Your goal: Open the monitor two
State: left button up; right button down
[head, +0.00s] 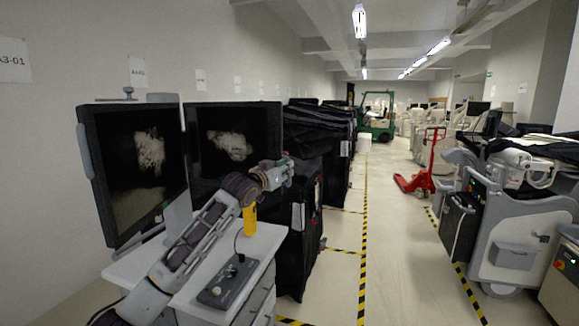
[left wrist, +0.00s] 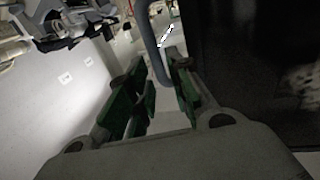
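Two black flat monitors stand side by side above a white cart. The left monitor (head: 140,175) and the right monitor (head: 232,130) both show grey-white scan pictures; I cannot tell which one is numbered two. My left gripper (head: 276,174) is at the lower right edge of the right monitor. In the left wrist view my left gripper (left wrist: 160,92) has its green-padded fingers apart. A curved blue-grey bar (left wrist: 148,42) reaches down to the gap between them; contact is not visible. A dark screen (left wrist: 255,70) fills the right side there. My right gripper is not in view.
The white cart (head: 262,243) carries a grey control panel (head: 226,282) and a yellow object (head: 250,220). Black-covered carts (head: 300,215) stand close to the right. The aisle (head: 390,250) is free, with a red pallet jack (head: 428,170) farther back.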

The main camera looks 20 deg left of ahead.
pick_arm(q)
jog(key=shift+p+x, duration=0.35)
jog(key=shift+x, duration=1.4)
grip_shut()
